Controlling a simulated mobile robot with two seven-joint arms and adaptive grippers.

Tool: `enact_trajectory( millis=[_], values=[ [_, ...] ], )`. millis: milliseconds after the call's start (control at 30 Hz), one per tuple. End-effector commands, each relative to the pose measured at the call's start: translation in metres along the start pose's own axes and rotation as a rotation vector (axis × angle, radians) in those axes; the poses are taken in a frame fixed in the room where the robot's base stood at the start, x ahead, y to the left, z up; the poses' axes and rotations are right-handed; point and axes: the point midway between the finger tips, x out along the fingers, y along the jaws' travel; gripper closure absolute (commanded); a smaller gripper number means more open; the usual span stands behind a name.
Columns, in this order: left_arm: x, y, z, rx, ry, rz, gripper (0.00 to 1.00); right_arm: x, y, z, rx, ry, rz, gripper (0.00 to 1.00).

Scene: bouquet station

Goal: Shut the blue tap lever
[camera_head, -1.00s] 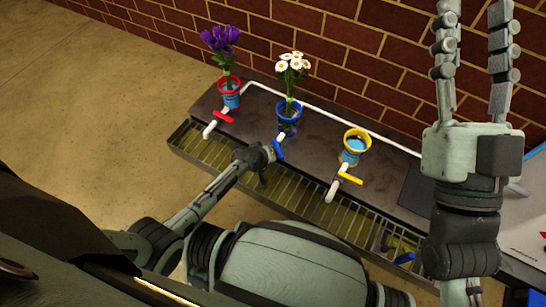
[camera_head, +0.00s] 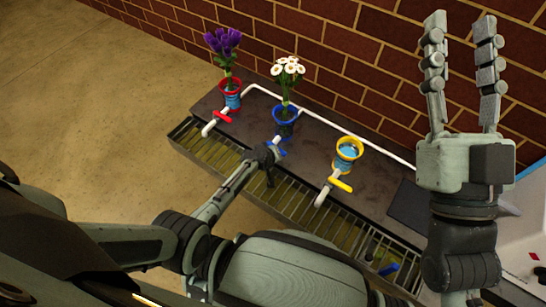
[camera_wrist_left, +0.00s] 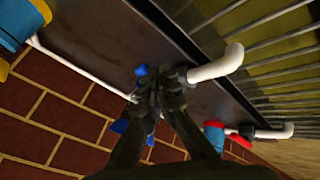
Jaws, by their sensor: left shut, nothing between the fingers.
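The blue tap lever (camera_head: 279,147) is at the middle tap, in front of a blue-rimmed vase (camera_head: 284,127) of white flowers. My left gripper (camera_head: 267,154) is shut with nothing in it, its tips right at the lever. In the left wrist view, a blue end of the lever (camera_wrist_left: 141,70) shows beside the shut fingers (camera_wrist_left: 165,84); the rest is hidden, so I cannot tell whether they touch. The white spout (camera_wrist_left: 218,66) lies just right of the fingertips. My right gripper (camera_head: 461,25) is open and empty, raised at the right.
A red lever (camera_head: 223,117) and purple flowers (camera_head: 223,41) are to the left. A yellow lever (camera_head: 341,185) and yellow-rimmed vase (camera_head: 348,152) are to the right. A white pipe (camera_head: 330,122) runs behind along the brick wall (camera_head: 330,40). A metal grate (camera_head: 215,150) lies in front.

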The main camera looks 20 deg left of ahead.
Motion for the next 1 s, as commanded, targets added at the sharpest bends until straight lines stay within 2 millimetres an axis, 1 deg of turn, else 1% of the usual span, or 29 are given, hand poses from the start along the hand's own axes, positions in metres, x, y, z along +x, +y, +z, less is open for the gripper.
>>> enact_trajectory(
  millis=[300,1000],
  values=[
    [0.0041,0.008,0.001,0.0,-0.001,0.0,1.0,0.0008,0.0004,-0.0039,-0.002,0.019,0.0,0.6],
    [0.0034,0.0094,0.0019,0.0,-0.002,0.001,1.0,0.0016,0.0009,-0.0026,-0.002,0.008,0.002,0.6]
  ],
)
